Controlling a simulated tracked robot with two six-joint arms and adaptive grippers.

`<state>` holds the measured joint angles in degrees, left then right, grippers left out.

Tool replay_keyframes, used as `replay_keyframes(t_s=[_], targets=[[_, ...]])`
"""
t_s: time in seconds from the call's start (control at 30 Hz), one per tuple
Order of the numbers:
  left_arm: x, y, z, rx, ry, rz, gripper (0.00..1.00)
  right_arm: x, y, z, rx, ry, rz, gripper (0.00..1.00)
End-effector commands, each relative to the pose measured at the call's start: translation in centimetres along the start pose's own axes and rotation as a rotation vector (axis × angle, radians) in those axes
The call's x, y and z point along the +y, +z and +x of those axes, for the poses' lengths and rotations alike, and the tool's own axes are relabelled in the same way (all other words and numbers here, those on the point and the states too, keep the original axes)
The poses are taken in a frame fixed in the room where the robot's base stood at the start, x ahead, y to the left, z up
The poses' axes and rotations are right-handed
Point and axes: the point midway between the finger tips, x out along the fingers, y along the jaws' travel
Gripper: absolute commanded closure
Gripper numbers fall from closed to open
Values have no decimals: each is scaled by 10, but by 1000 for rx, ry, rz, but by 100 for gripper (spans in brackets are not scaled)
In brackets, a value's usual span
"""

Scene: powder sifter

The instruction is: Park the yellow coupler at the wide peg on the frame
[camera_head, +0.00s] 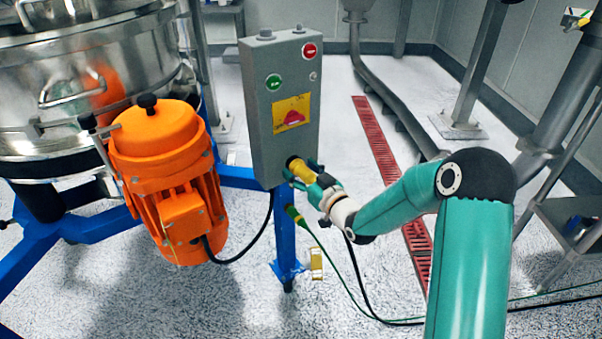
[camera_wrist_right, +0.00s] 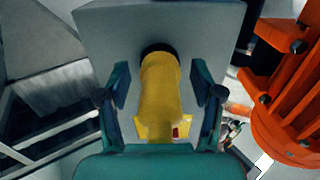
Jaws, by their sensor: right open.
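The yellow coupler (camera_head: 297,168) is at the lower right of the grey control box's face, its dark end toward the box. In the right wrist view the coupler (camera_wrist_right: 160,92) runs lengthwise between my fingers, its black end ring against or very near grey metal. My right gripper (camera_head: 306,174) is open around the coupler, with a finger on each side; the wrist view shows gaps at the fingertips (camera_wrist_right: 160,76). I cannot make out the wide peg; it may be hidden behind the coupler. The blue frame (camera_head: 285,240) stands below the box. My left gripper is out of view.
The grey control box (camera_head: 259,112) carries buttons and a red switch on a yellow plate. The orange motor (camera_head: 165,160) stands to its left. A green connector (camera_head: 294,214) with a cable hangs below the coupler. A small yellow piece (camera_head: 316,264) is near the post's foot.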

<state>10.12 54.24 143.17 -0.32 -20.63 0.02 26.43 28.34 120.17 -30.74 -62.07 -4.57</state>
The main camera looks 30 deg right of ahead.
Motion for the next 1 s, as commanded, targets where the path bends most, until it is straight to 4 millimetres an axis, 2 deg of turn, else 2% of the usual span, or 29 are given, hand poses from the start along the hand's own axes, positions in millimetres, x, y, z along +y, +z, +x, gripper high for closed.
replay_keyframes(t_s=[0.8,0.87,1.0], targets=[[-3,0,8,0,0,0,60,0,0,0,0,0,0,34],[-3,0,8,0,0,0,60,0,0,0,0,0,0,42],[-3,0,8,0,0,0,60,0,0,0,0,0,0,65]])
